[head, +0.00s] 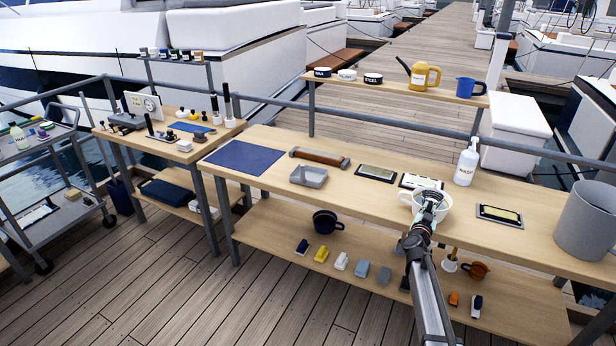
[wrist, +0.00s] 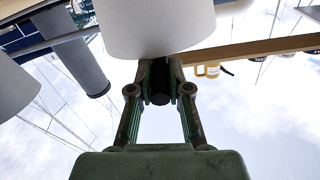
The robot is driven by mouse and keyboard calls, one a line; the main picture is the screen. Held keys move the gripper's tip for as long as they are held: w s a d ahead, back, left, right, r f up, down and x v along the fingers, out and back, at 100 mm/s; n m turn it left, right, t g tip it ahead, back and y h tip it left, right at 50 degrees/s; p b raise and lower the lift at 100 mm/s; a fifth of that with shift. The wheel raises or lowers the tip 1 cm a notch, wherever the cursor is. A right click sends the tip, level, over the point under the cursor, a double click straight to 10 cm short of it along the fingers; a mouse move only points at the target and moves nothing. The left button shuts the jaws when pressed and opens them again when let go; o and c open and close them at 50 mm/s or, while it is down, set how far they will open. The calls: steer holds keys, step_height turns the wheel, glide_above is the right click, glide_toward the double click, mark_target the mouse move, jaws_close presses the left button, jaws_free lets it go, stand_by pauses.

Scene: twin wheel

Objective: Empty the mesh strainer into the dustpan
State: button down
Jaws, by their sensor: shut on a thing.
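My gripper (head: 430,203) is over the right half of the long bench. In the wrist view, my gripper (wrist: 160,88) is shut on the dark handle of a whitish round vessel (wrist: 160,25), apparently the mesh strainer. In the head view the strainer (head: 445,214) looks like a pale bowl at the bench top, partly covered by my gripper; I cannot tell whether it touches the bench. No mesh shows and its contents cannot be made out. A grey open pan (head: 309,177), apparently the dustpan, lies on the bench to the left.
Flat framed trays (head: 376,173) lie between the pan and strainer, and another (head: 499,215) lies to the right. A brown roller-like bar (head: 320,157) lies behind the pan. A blue mat (head: 243,157) lies left.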

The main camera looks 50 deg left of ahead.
steer(key=shift+r+p, duration=2.25)
steer(key=shift+r, duration=0.1)
